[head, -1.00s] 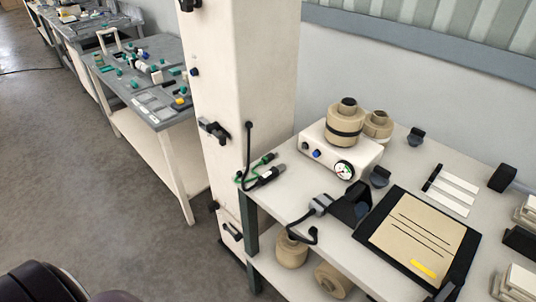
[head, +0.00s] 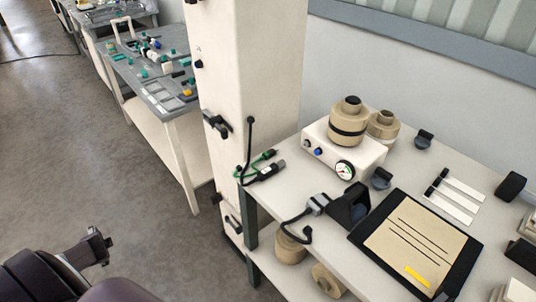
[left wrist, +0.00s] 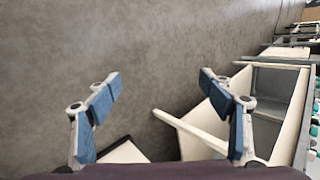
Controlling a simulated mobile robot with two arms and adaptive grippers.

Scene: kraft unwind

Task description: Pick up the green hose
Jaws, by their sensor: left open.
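The green hose (head: 267,155) lies at the near left corner of the light worktable, beside the beige column. Only a short green stretch shows, next to a dark green-banded connector (head: 266,173) and a black cable that rises against the column. My left gripper (head: 99,246) is at the lower left of the head view, over the floor, well to the left of the hose and apart from it. In the left wrist view my left gripper (left wrist: 160,84) has its two blue-padded fingers wide apart with nothing between them. The hose is not visible there. My right gripper is not in view.
The worktable (head: 290,192) carries a white gauge box (head: 341,160), a black clamp (head: 347,207) and a clipboard (head: 415,245). The tall column (head: 245,90) stands behind its left corner. A grey bench (head: 160,85) is further back. Floor between is clear.

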